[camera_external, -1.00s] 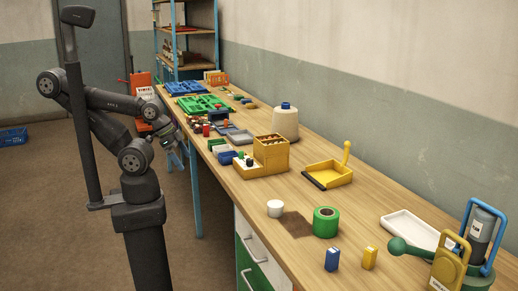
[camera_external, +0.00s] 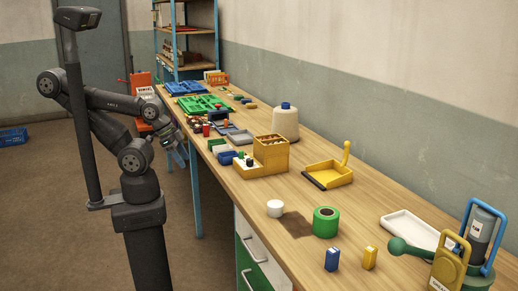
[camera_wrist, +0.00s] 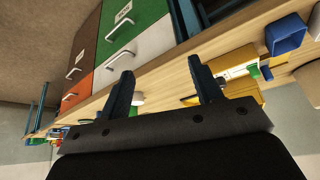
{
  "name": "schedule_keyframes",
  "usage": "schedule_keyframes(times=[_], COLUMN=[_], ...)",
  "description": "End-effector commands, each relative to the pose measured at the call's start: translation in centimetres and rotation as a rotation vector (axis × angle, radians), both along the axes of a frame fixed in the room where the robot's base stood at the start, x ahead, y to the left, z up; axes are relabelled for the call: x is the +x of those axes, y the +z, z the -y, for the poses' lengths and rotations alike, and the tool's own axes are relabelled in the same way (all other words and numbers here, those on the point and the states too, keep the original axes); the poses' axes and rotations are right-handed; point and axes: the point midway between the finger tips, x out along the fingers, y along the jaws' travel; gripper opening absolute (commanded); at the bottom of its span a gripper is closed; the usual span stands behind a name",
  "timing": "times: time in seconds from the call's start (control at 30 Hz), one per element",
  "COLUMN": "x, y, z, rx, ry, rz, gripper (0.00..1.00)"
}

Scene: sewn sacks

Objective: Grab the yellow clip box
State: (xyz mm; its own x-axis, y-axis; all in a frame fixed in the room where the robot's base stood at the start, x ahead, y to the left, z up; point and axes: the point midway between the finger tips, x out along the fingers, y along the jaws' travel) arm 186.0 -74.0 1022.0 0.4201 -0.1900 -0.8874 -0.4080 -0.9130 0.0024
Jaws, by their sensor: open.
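A small yellow box (camera_external: 370,257), which looks like the clip box, stands upright on the near part of the workbench, right of a similar blue box (camera_external: 332,259). My gripper (camera_external: 181,158) is at the left edge of the bench, far from the yellow box. In the wrist view my gripper (camera_wrist: 163,84) is open, with nothing between its two dark fingers. I cannot make out the small yellow box for certain in the wrist view.
Near the yellow box are a green tape roll (camera_external: 326,222), a white cup (camera_external: 275,208), a white tray (camera_external: 410,229) and a yellow-handled caddy (camera_external: 448,268). A yellow dustpan (camera_external: 328,175) and yellow organizer (camera_external: 270,157) stand farther back. Drawers (camera_external: 250,262) are below the bench.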

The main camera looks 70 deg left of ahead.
Motion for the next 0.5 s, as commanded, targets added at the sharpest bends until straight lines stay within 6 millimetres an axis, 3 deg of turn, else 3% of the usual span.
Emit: schedule_keyframes(times=[0.3, 0.5], x=[0.2, 2.9], y=[0.2, 3.4], z=[0.1, 2.2], rx=[0.000, 0.006], ry=[-0.003, -0.060], rz=[0.000, 0.005], gripper=[0.57, 0.57])
